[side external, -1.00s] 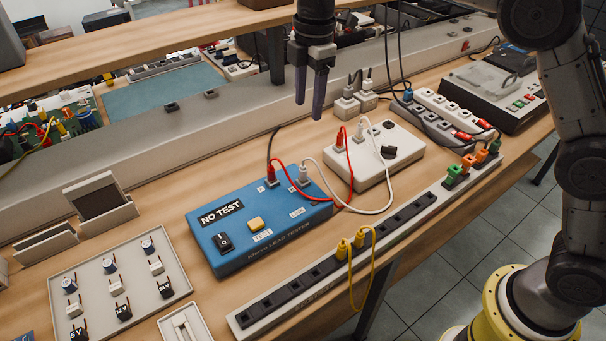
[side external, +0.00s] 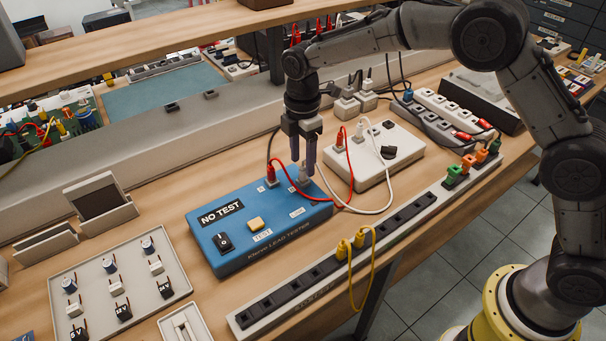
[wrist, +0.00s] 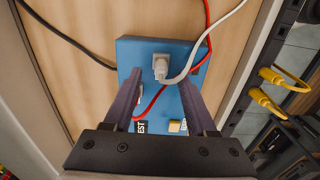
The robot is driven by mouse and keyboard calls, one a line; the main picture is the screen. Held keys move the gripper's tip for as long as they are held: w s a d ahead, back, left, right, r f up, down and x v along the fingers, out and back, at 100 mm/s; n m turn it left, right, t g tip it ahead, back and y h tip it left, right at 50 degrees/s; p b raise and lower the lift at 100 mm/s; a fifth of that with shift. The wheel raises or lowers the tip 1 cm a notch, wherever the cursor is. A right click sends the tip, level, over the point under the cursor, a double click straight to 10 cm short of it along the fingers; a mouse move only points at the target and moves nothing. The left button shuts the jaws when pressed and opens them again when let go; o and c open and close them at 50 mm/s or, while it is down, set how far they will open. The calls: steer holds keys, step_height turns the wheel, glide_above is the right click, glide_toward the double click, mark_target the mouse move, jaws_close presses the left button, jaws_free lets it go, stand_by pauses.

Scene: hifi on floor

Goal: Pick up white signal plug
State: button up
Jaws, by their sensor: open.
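The white signal plug (wrist: 160,68) sits in the top of the blue lead tester (side external: 240,255), with a white lead running from it. In the side view the white plug (side external: 303,176) is partly hidden by my gripper (side external: 304,170). My gripper is open and points down over the tester. In the wrist view its two fingers (wrist: 158,100) stand apart on either side of the line to the plug, with nothing between the tips that I can see held. The plug shows beyond the fingertips. Whether the fingers reach its height is hard to tell.
A red plug (side external: 271,174) with a red lead stands left of the white one on the tester. Both leads cross to a white box (side external: 374,172). A socket strip (side external: 300,290) with yellow plugs (side external: 343,248) lies in front.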

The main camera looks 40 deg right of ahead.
mark_target(303, 169)
steer(key=shift+f, duration=1.7)
jaws_close()
